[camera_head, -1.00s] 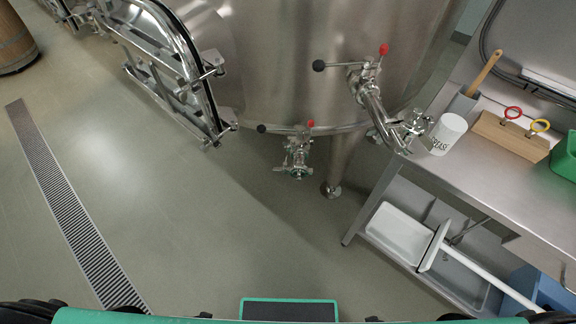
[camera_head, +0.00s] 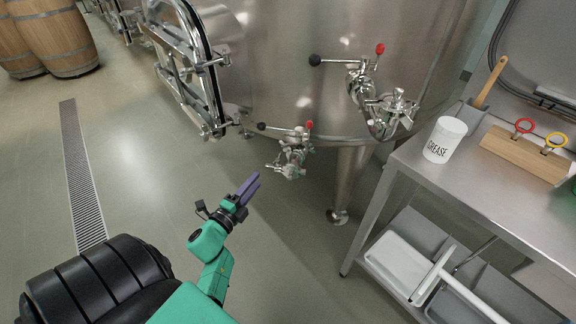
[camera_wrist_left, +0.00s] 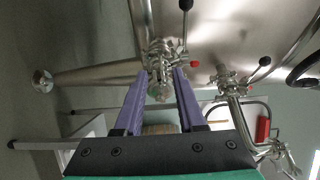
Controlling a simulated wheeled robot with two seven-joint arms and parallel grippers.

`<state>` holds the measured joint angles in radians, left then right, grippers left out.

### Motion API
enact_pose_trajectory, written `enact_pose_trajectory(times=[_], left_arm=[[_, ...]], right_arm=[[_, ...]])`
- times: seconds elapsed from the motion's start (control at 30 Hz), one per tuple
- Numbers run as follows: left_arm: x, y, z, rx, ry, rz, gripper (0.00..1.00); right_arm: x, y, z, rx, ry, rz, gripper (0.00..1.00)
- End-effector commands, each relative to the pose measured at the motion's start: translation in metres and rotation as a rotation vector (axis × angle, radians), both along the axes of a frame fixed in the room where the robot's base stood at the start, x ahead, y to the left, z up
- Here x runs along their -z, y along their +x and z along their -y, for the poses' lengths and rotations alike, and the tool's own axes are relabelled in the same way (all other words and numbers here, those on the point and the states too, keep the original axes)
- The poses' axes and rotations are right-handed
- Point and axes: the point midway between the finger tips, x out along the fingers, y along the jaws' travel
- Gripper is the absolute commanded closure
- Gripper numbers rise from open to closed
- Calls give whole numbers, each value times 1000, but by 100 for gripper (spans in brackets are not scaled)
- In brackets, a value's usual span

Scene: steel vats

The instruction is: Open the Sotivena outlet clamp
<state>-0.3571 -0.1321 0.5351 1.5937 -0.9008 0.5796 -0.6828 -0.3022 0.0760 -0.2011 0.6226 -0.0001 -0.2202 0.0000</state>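The steel vat (camera_head: 300,75) has two outlets, and no name shows on either. The lower outlet (camera_head: 292,155) has a valve with a black knob and a red knob, and a clamp fitting at its end. The upper outlet (camera_head: 375,100) has a similar valve and a bent pipe ending in a clamp (camera_head: 398,105). My left gripper (camera_head: 251,183) has purple fingers and is below and left of the lower outlet, apart from it. In the left wrist view, its fingers (camera_wrist_left: 162,73) are spread and empty, with the lower outlet (camera_wrist_left: 160,55) beyond the gap. My right gripper is not in view.
A steel table (camera_head: 470,190) at right carries a grease pot (camera_head: 444,140) and a wooden block (camera_head: 524,157) with ringed tools. A vat leg (camera_head: 347,185) stands right of the lower outlet. A manway door (camera_head: 192,70) is at left. Floor before the vat is clear.

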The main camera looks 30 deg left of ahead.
Motion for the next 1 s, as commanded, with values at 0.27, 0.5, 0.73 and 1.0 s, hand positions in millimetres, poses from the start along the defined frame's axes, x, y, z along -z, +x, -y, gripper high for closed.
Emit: enact_pose_trajectory(times=[0.27,0.5,0.73,1.0], left_arm=[[0,77,-7,1,-4,3,61],[0,116,-11,1,-5,0,61],[0,119,-11,1,-5,-1,61],[0,118,-11,0,-6,0,100]], right_arm=[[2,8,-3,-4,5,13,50],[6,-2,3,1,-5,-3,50],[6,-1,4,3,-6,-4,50],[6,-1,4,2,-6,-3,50]])
